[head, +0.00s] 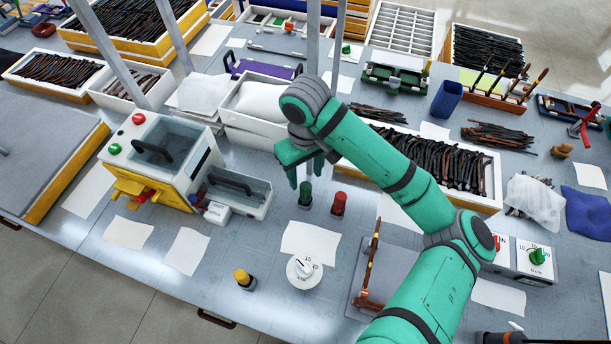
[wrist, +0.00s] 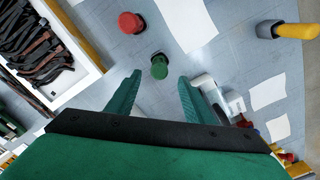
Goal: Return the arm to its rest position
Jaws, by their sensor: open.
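My green arm (head: 375,150) reaches from the lower right over the bench, bent at its joints. My gripper (head: 304,178) hangs with its fingers pointing down over the middle of the bench, just behind a green-topped post (head: 305,193). In the wrist view my gripper (wrist: 158,100) shows its two green fingers spread apart, with nothing between them. The green-topped post (wrist: 159,67) and a red-topped post (wrist: 130,23) stand beyond the fingertips. The red-topped post (head: 338,204) is to the right of the green one in the head view. Whether a finger touches the green post, I cannot tell.
A white and yellow machine (head: 165,155) with a clear-lidded box (head: 238,190) stands to the left. A tray of dark frames (head: 490,205) lies behind my arm. A white dial (head: 304,271) and a yellow-topped post (head: 244,279) stand near the front edge.

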